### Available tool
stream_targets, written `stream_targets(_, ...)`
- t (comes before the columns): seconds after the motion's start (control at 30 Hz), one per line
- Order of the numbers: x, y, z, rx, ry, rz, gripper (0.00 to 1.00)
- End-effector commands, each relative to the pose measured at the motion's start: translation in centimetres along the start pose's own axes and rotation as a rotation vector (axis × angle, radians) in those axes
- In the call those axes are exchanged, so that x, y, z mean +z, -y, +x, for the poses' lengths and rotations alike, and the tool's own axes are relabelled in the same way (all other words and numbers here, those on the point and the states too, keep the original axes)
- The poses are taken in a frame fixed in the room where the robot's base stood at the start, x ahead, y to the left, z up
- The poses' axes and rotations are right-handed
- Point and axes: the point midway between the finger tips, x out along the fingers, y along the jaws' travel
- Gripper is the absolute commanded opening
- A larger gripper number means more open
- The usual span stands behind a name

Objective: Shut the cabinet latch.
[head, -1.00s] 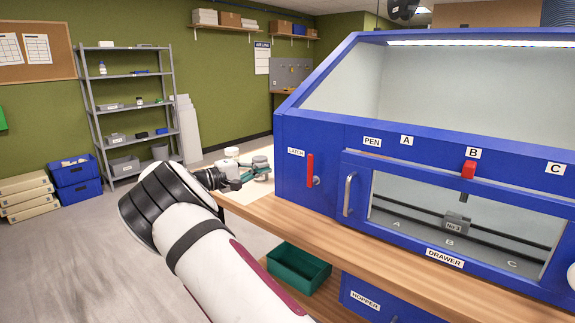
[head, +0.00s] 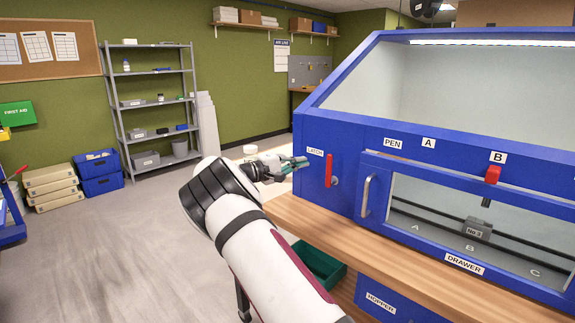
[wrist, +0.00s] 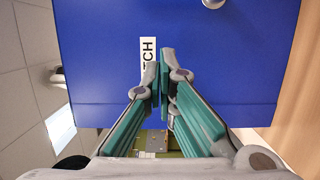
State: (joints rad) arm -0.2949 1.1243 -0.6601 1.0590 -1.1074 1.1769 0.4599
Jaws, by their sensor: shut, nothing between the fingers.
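The blue cabinet (head: 343,137) stands on the wooden bench. Its red latch handle (head: 328,170) is upright on the left front panel, beside the LATCH label (head: 315,152). A silver knob (head: 335,181) sits at the handle's lower right. My gripper (head: 305,162) is just left of the handle, with a small gap seen between them. In the wrist view my gripper (wrist: 161,68) has its fingertips together with nothing held, in front of the blue panel, partly covering the label (wrist: 148,52). A silver part (wrist: 213,3) shows at the top edge there; the red handle does not show.
A silver door handle (head: 367,195) stands out right of the latch. A red slider (head: 492,174) is at mark B.

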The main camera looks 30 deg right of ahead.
Motion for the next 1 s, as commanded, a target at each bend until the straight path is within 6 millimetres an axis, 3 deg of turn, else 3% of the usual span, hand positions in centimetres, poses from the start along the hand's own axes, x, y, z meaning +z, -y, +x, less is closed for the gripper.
stream_targets(0.1,0.1,0.0,2.4,0.0,0.002,0.0,0.0)
stream_targets(0.43,3.6,-0.1,2.9,0.0,0.0,-0.001,0.0)
stream_targets(1.0,3.9,-0.1,3.0,-0.003,-0.001,0.011,0.0)
